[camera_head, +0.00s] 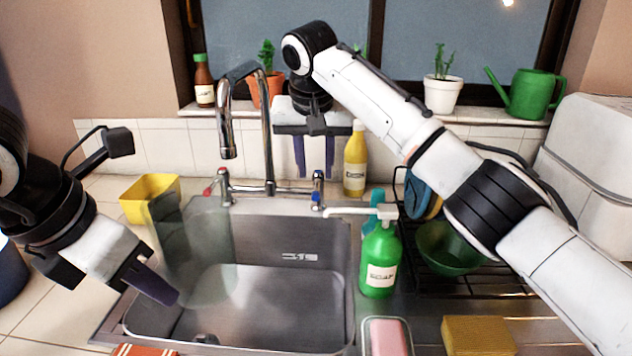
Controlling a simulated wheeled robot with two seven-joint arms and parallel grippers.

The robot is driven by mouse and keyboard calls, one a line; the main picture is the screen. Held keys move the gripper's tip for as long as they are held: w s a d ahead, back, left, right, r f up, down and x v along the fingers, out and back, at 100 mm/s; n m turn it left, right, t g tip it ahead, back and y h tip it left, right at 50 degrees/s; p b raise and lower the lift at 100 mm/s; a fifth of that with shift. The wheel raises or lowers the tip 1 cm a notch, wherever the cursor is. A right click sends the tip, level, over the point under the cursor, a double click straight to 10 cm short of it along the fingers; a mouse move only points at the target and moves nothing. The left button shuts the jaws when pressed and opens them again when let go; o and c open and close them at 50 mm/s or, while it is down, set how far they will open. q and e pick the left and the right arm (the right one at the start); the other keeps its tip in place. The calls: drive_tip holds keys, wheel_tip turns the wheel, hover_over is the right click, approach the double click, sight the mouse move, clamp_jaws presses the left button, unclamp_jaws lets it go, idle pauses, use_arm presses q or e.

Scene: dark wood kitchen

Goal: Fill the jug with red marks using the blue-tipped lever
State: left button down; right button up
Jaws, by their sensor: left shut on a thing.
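A clear see-through jug (195,245) is over the left side of the sink, below and slightly left of the tap spout (228,150) in the picture. I cannot make out red marks on it. My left gripper (158,285) is shut on the jug from the left; its grip is partly hidden. The blue-tipped lever (318,182) stands at the tap's right side. My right gripper (314,160) points down with its fingers apart, just above and behind or around that lever; I cannot tell if they touch. The red-tipped lever (213,186) is at the tap's left. No water stream is visible.
A green soap bottle (380,260) stands at the sink's right rim, near a yellow bottle (355,165). A dish rack with a green bowl (450,250) is on the right. A yellow container (148,198) stands left of the jug. The sink (270,305) looks empty.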

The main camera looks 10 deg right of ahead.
sight(316, 188)
drive_tip(key=x, duration=0.5)
drive_tip(key=shift+w+f, duration=0.1)
drive_tip(key=shift+f, duration=0.15)
clamp_jaws()
